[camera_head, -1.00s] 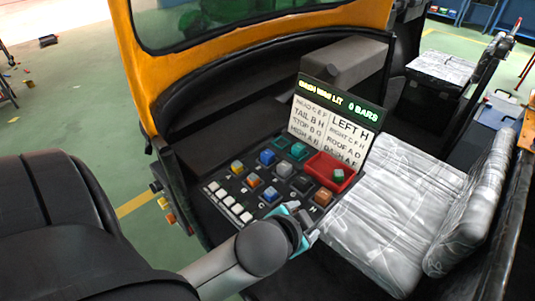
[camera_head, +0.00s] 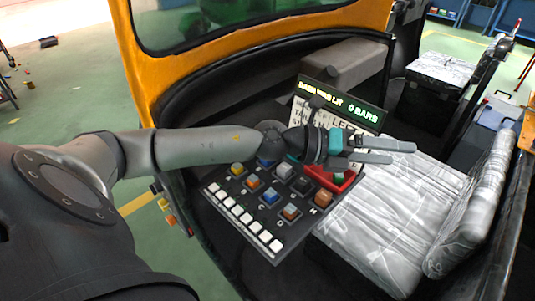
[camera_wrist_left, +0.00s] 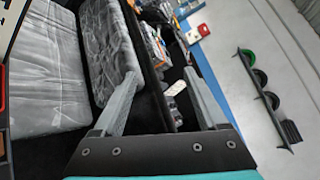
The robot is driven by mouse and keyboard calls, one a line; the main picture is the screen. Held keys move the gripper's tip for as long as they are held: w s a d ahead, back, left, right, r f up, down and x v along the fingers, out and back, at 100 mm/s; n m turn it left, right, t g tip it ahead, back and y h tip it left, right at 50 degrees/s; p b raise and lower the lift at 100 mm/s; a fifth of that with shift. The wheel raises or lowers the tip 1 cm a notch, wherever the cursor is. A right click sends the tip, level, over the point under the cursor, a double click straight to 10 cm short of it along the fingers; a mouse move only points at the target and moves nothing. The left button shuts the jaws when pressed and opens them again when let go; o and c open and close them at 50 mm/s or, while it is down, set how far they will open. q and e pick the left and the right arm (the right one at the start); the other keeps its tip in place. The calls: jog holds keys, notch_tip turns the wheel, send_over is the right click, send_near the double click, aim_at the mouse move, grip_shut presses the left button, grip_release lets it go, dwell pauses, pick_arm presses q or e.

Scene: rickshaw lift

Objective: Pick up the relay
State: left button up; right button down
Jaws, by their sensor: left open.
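A black panel (camera_head: 251,222) holds several coloured relay-like blocks, among them a yellow-topped one (camera_head: 237,169) and a blue one (camera_head: 270,195). A green-topped block (camera_head: 338,178) sits in a red tray (camera_head: 321,176) at the panel's far right corner. I cannot tell which block is the relay. My left gripper (camera_head: 402,152) is open and empty, above and to the right of the tray, its fingers pointing right over the seat. The arm hides part of the tray and the panel's back row. The open fingers (camera_wrist_left: 160,80) also show in the left wrist view. My right gripper is out of view.
A sign board (camera_head: 345,108) stands behind the panel, partly covered by my wrist. A wrapped grey seat (camera_head: 385,220) lies to the right, with its backrest (camera_head: 480,200) beyond. White keys (camera_head: 245,217) line the panel's left edge. An orange body frame rises behind.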

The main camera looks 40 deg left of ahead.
pick_arm(q)
jog(key=s+a+f+m+g+y, duration=0.25)
jog(key=a+y, duration=0.35)
jog(key=a, duration=1)
jog(key=s+a+f+m+g+y, duration=0.15)
jog(key=a+f+g+y, duration=0.35)
jog(key=a, duration=1)
jog(key=shift+t+y, duration=0.6)
jog(key=shift+t, duration=0.05)
jog(key=x, duration=0.8)
jog(key=shift+w+b, duration=0.25)
jog(key=shift+b, duration=0.1)
jog(key=shift+w+b+x, duration=0.15)
jog(key=shift+b+x, duration=0.05)
jog(key=shift+x, duration=1.15)
jog(key=shift+w+b+x, duration=0.15)
jog(key=shift+b+x, duration=0.05)
jog(key=shift+x, duration=1.15)
jog(key=shift+a+r, duration=0.1)
grip_shut()
